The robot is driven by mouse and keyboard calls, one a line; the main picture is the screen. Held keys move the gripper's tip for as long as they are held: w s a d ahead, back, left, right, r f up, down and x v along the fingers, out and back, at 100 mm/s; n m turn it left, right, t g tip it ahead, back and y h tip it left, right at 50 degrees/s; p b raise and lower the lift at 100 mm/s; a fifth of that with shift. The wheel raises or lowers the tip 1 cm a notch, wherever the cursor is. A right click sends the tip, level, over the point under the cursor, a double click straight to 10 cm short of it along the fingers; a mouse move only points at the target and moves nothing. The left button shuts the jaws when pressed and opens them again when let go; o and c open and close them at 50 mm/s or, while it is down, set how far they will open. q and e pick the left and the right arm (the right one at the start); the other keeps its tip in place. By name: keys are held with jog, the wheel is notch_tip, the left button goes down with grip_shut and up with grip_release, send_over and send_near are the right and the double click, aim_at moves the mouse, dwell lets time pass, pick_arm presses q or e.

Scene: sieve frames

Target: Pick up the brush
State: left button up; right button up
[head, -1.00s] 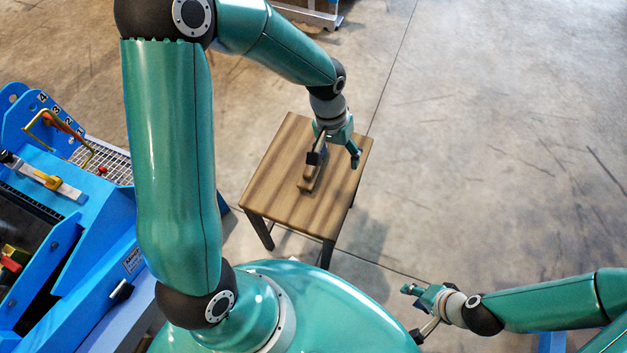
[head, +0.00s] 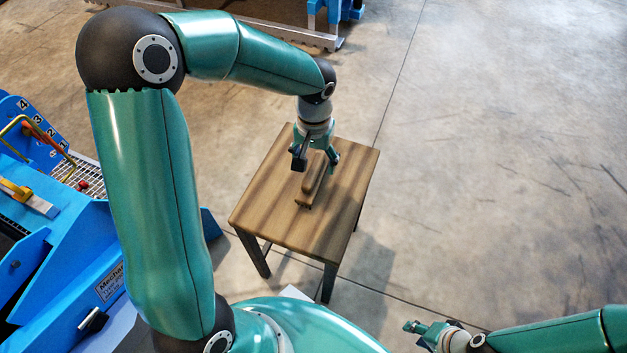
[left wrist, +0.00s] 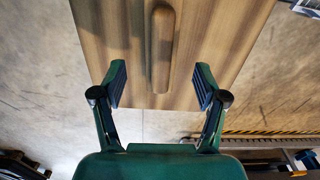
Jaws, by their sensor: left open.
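The brush (head: 313,180) is a long brown wooden piece lying on a small wooden table; dark bristles show slightly under its near end. In the left wrist view the brush (left wrist: 162,50) points lengthwise between the fingers, with its near end close to the fingertip line. My left gripper (head: 318,163) is open over the far part of the table, its fingers to either side of the brush and not closed on it. In the left wrist view my left gripper (left wrist: 161,85) is empty, with space on both sides of the brush. My right gripper (head: 414,327) is at the bottom, away from the table.
The wooden table (head: 260,215) has dark legs and a bare top around the brush. A blue machine (head: 60,250) with a wire grating (head: 90,172) stands at the left. Open concrete floor (head: 500,170) lies to the right. A blue and grey frame (head: 330,30) stands at the back.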

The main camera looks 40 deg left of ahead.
aim_at(313, 169)
pick_arm(q)
notch_tip(313, 169, down, 6)
jog(key=shift+a+f+b, duration=0.1)
jog(key=shift+f+b, duration=0.15)
jog(key=shift+b, duration=0.85)
jog(key=shift+r, duration=0.1)
grip_shut()
jog(key=shift+r, duration=0.1)
notch_tip(313, 169, up, 20)
jog(key=p, duration=0.6)
jog(key=c, duration=0.7)
grip_release()
jog(key=c, duration=0.4)
